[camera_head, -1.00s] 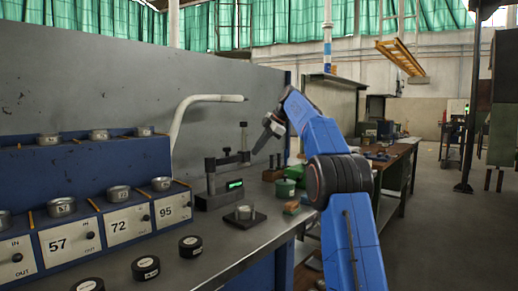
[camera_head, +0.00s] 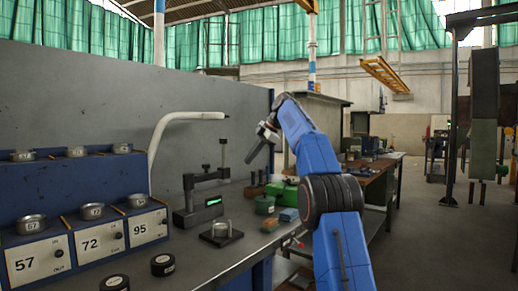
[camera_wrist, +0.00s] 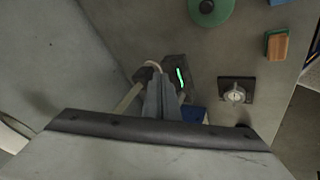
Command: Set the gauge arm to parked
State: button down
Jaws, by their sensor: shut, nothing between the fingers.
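The gauge (camera_head: 190,206) stands on the grey bench, a dark stand with a lit green display. Its dark gauge arm (camera_head: 207,177) reaches out level to the right from the upright, with a thin spindle standing at its far end. In the wrist view the gauge (camera_wrist: 176,70) lies beyond my fingers, and its arm is partly hidden by them. My gripper (camera_head: 249,160) is shut and empty, pointing down and left. It is in the air above the bench, to the right of the gauge arm in the head view. I see no contact.
A dark square plate with a metal ring (camera_head: 220,232) lies in front of the gauge. A white curved pipe (camera_head: 165,135) rises behind. A blue rack (camera_head: 85,235) with numbered panels stands left.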

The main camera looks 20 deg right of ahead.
jog(key=shift+w+d+v, duration=0.1)
jog(key=shift+v, duration=0.75)
jog(key=shift+w+d+v, duration=0.15)
jog(key=shift+v, duration=0.75)
jog(key=shift+w+d+v, duration=0.1)
jog(key=shift+v, duration=0.75)
jog(key=s+a+m+h, duration=0.1)
jog(key=s+a+m, duration=0.55)
jog(key=s, duration=0.25)
jog(key=s+a+f+m+h, duration=0.1)
jog(key=s+a+f+m, duration=0.2)
jog(key=s, duration=0.5)
jog(key=s+a+f+m+h, duration=0.1)
jog(key=s+a+f+m, duration=0.1)
jog(key=s+a+f, duration=0.45)
jog(key=s+d+f+m+h, duration=0.1)
jog(key=s+f+m, duration=0.5)
jog(key=s+f, duration=2.5)
jog(key=shift+s+h, duration=0.6)
jog(key=shift+s, duration=0.35)
